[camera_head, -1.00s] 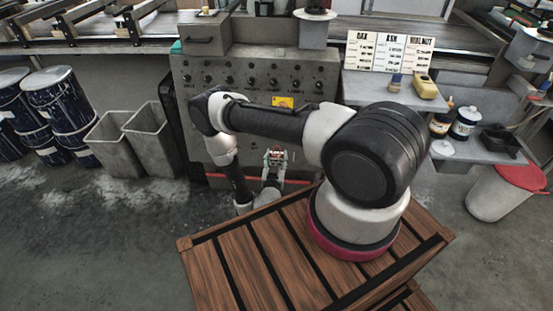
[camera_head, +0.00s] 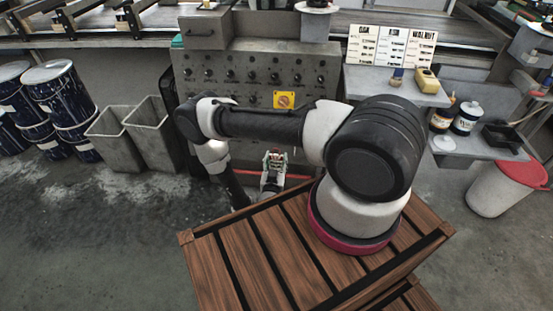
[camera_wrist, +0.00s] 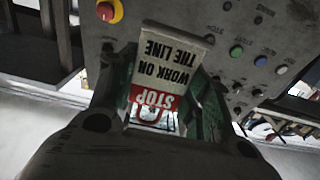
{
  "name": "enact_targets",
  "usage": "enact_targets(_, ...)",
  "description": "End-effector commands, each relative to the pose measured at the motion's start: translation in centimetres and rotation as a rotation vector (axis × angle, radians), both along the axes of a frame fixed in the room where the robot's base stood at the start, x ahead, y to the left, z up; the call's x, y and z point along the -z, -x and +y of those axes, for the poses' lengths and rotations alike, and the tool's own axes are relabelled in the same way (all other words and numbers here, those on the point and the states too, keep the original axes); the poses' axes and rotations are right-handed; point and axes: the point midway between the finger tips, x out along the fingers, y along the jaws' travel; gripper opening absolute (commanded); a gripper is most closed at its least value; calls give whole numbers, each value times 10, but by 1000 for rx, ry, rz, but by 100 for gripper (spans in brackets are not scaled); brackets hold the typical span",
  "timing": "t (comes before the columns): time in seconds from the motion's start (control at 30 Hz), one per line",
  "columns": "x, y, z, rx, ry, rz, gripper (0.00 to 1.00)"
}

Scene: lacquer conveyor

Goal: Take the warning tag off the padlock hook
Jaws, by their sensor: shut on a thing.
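The warning tag (camera_wrist: 172,62) is a white card with a red STOP band, reading upside down in the wrist view. My gripper (camera_wrist: 163,95) is shut on it, with a dark green finger on either side and the card standing out beyond them. A red loop shape shows at the tag's lower end, between the fingers. In the head view my gripper (camera_head: 274,160) is small, in front of the lower part of the grey control panel (camera_head: 262,110). I cannot make out the padlock hook in either view.
A red knob on a yellow plate (camera_head: 284,99) is on the panel, with rows of buttons above. Grey bins (camera_head: 118,140) and blue drums (camera_head: 62,95) stand at left. A shelf (camera_head: 395,92) with a yellow device is at right. Open floor lies before the panel.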

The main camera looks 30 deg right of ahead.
Motion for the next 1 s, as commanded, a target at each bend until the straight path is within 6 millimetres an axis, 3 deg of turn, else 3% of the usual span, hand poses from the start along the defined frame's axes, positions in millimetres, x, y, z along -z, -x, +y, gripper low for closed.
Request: enact_targets(1.0,0,29,19,0,1,-1,28)
